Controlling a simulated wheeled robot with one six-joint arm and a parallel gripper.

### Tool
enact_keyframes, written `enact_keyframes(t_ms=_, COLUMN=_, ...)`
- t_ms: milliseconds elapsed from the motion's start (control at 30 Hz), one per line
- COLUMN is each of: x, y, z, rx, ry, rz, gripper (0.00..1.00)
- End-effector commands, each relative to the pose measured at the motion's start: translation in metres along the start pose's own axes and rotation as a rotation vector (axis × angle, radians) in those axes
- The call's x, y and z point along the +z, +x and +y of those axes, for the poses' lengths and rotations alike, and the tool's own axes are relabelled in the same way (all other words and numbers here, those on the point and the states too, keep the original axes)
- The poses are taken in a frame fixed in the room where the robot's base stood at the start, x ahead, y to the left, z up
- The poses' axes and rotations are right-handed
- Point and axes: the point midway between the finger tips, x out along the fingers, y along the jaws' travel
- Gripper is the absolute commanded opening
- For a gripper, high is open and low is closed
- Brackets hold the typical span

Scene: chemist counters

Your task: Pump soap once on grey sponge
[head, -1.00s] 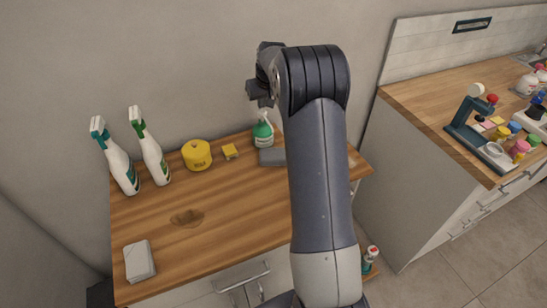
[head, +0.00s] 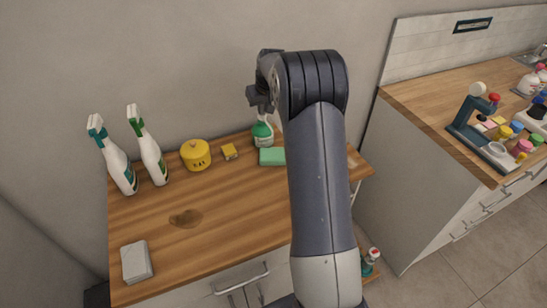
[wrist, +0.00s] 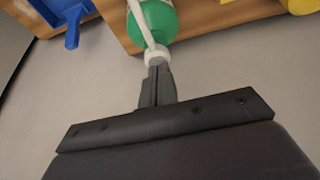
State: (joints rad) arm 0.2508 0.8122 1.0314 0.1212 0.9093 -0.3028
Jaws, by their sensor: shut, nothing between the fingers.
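The soap bottle (head: 262,133), green with a white pump top, stands at the back of the wooden counter near the wall. It also shows in the wrist view (wrist: 158,20). My gripper (wrist: 157,68) is shut, with its fingertips at the white pump head and nothing held between them. In the head view its dark wrist is above the bottle, and the fingertips are hard to make out. The sponge (head: 272,156) lies flat just in front of the bottle. It looks green now, and its right end is hidden by my arm.
A yellow pot (head: 196,156) and a small yellow block (head: 229,151) stand left of the bottle. Two white spray bottles (head: 152,158) are farther left.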

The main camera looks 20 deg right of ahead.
Motion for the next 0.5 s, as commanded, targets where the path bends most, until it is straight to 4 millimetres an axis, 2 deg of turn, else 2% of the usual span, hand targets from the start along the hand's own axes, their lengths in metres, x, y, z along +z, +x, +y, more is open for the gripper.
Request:
enact_keyframes(t_ms=133, x=0.001, y=-0.002, z=0.000, rx=-0.002, ry=0.000, rz=-0.008, gripper=0.00)
enact_keyframes(t_ms=500, x=-0.008, y=-0.022, z=0.000, rx=-0.001, ry=0.000, rz=-0.006, gripper=0.00)
